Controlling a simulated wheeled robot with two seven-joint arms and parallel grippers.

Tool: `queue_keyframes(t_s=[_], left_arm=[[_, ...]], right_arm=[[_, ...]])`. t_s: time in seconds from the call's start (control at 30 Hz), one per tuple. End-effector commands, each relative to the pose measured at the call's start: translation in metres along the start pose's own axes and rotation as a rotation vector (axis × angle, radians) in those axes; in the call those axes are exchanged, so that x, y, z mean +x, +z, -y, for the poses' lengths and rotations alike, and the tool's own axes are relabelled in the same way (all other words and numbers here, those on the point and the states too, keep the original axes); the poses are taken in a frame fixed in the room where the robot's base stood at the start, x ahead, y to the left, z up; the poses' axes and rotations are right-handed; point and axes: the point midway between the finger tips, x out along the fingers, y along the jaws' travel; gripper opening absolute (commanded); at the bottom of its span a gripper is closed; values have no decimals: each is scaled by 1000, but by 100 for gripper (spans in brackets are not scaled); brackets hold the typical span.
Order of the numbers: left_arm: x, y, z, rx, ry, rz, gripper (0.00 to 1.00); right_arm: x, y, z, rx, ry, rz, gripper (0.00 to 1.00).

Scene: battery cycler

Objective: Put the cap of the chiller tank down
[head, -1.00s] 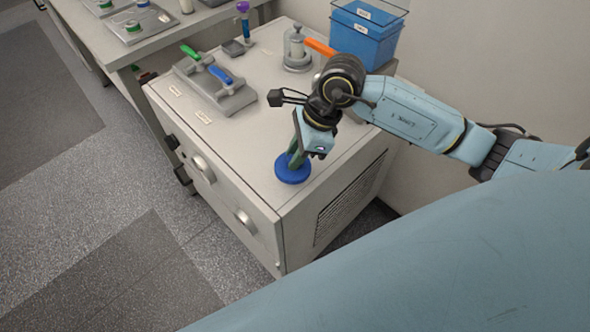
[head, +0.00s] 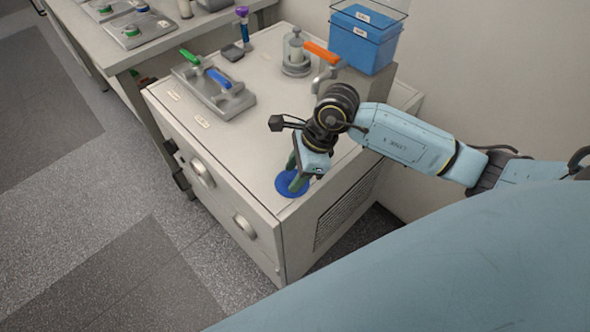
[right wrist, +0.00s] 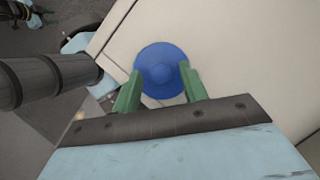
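The blue round cap (head: 281,184) lies on the cabinet top near its front right corner. It also shows in the right wrist view as a blue disc with a round raised centre (right wrist: 160,62). My right gripper (head: 297,183) points down over the cap. In the right wrist view its green fingers (right wrist: 158,80) stand apart on either side of the raised centre, with visible gaps, so it looks open. My left gripper is not in view. I cannot tell for sure which fixture is the chiller tank.
The pale cabinet top (head: 230,140) is clear left of the cap. A grey manifold with green and blue handles (head: 220,103), a grey round fixture (head: 296,62), an orange handle (head: 320,53) and blue bins (head: 362,45) stand farther back. A side bench (head: 110,50) is at upper left.

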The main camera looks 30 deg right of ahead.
Motion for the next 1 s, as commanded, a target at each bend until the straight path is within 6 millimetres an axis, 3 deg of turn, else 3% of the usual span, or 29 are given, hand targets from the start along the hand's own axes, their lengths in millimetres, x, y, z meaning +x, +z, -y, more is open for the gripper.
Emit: queue_keyframes(t_s=[0.37, 0.8, 1.0], left_arm=[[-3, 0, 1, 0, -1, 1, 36], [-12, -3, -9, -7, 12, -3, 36], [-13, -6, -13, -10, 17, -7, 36]], right_arm=[[-7, 1, 1, 0, -2, -1, 43], [-94, 1, 1, -1, -4, -2, 43], [-118, 0, 0, 0, -1, -1, 43]])
